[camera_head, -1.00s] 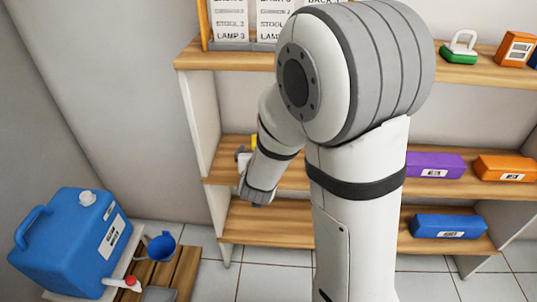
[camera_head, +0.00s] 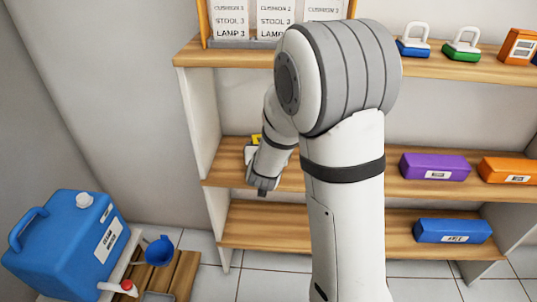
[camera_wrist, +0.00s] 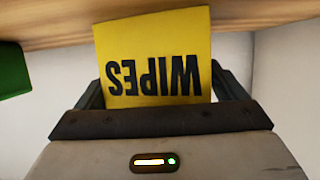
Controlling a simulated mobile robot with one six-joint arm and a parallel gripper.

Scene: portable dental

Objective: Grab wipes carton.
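The wipes carton is yellow with black lettering. In the wrist view the wipes carton (camera_wrist: 158,52) fills the space between my fingers, its word WIPES upside down. In the head view only a small yellow part of it (camera_head: 256,140) shows above the middle shelf, behind my wrist. My gripper (camera_wrist: 157,85) has one finger along each side of the carton, very close to it. I cannot tell whether the fingers press on it. In the head view my gripper (camera_head: 251,153) is small and partly hidden by my arm.
The wooden middle shelf (camera_head: 228,173) lies around the carton, with a white side panel (camera_head: 198,120) to its left. A green object (camera_wrist: 12,68) is at the left edge of the wrist view. Purple (camera_head: 435,167) and orange (camera_head: 508,170) boxes stand farther right.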

